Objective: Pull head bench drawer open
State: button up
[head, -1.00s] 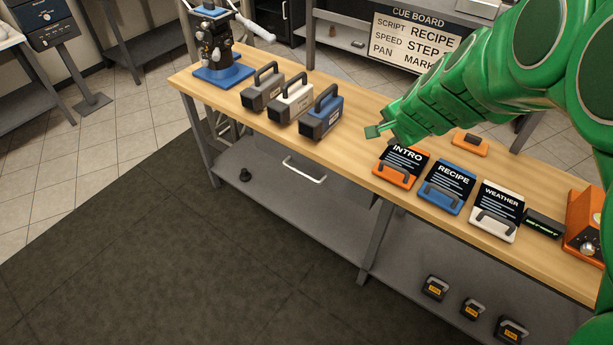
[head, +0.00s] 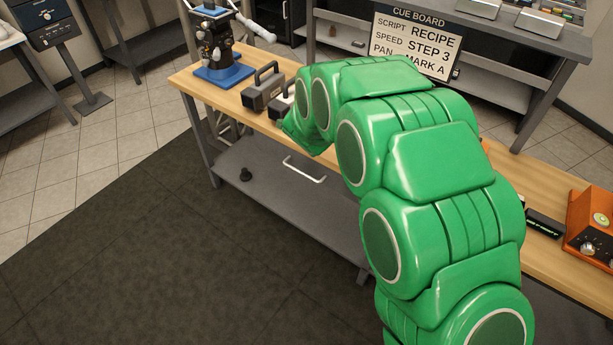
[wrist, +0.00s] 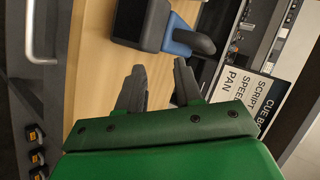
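The bench drawer's pale bar handle (head: 304,170) juts out below the front edge of the wooden bench top (head: 237,100) in the head view. The drawer front is hard to make out, and I see no clear gap. In the wrist view a metallic bar handle (wrist: 36,30) stands at the upper left, apart from my gripper. My gripper (wrist: 159,65) has its two dark fingers spread, with nothing held between them. It is above the bench top, and its fingers are hidden behind my arm in the head view.
A blue-based device (head: 220,60) stands at the far left end. The dark floor mat (head: 180,250) in front is clear.

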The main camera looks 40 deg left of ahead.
jog(key=s+a+f+m+t+h, duration=0.25)
jog(key=s+a+f, duration=0.25)
jog(key=f, duration=0.4)
jog(key=m+t+h, duration=0.3)
jog(key=m, duration=0.2)
send_near(307, 176)
jog(key=x, duration=0.3)
jog(key=shift+y, duration=0.25)
jog(key=shift+x, duration=3.75)
jog(key=shift+a+f, duration=0.1)
jog(key=shift+f, duration=0.1)
jog(key=shift+c, duration=0.3)
grip_shut()
